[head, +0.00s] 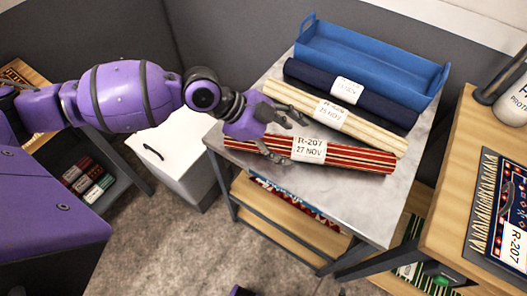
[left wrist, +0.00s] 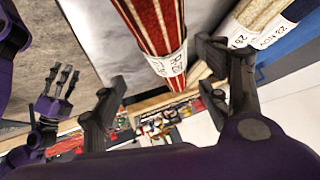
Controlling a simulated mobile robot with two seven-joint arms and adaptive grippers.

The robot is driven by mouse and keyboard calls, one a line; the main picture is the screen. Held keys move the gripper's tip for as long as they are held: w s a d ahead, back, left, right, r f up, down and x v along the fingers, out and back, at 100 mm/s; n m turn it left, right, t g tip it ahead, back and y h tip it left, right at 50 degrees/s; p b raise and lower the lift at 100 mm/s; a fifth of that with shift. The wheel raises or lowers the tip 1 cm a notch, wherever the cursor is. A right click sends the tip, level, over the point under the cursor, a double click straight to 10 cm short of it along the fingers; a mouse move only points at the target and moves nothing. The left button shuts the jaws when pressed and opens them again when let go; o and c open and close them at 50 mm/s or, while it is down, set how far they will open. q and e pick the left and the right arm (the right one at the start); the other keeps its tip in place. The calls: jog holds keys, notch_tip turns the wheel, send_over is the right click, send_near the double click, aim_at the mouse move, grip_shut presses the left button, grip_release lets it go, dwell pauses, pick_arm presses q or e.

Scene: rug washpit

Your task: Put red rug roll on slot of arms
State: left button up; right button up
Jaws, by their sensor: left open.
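The red rug roll (head: 350,156), with cream stripes and a white label reading R-207 27 NOV, lies along the front of a grey-topped table. My left gripper (head: 290,137) is open at the roll's left-middle part, close to the label. In the left wrist view the red roll (left wrist: 160,25) runs between the two spread fingers of my left gripper (left wrist: 160,80); contact is not clear. My right gripper (left wrist: 60,92) seems to show at the left of the left wrist view, its opening unclear. I cannot make out a slot of arms.
A cream roll (head: 370,134) and a navy roll (head: 385,105) lie behind the red one. A blue tray (head: 375,62) stands at the table's back. A white bin (head: 180,150) stands left of the table. A wooden bench (head: 455,180) stands at right.

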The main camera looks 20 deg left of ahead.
aim_at(305, 146)
pick_arm(q)
jog(key=shift+w+d, duration=0.15)
jog(key=shift+w, duration=0.3)
jog(key=shift+w+d+f, duration=0.1)
jog(key=shift+d+f, duration=0.1)
jog(key=shift+d, duration=0.1)
jog(key=p+x, duration=0.1)
jog(key=x, duration=0.5)
jog(key=shift+w+d, duration=0.2)
jog(key=shift+d+f, duration=0.15)
jog(key=shift+f, duration=0.1)
jog(key=c, duration=0.7)
grip_shut()
pick_arm(e)
jog(key=shift+w+a+r, duration=0.15)
jog(key=shift+w+r, duration=0.25)
jog(key=shift+w, duration=0.15)
jog(key=shift+w+a+r, duration=0.15)
jog(key=shift+w+r, duration=0.25)
jog(key=shift+w, duration=0.1)
pick_arm(q)
jog(key=shift+r, duration=0.15)
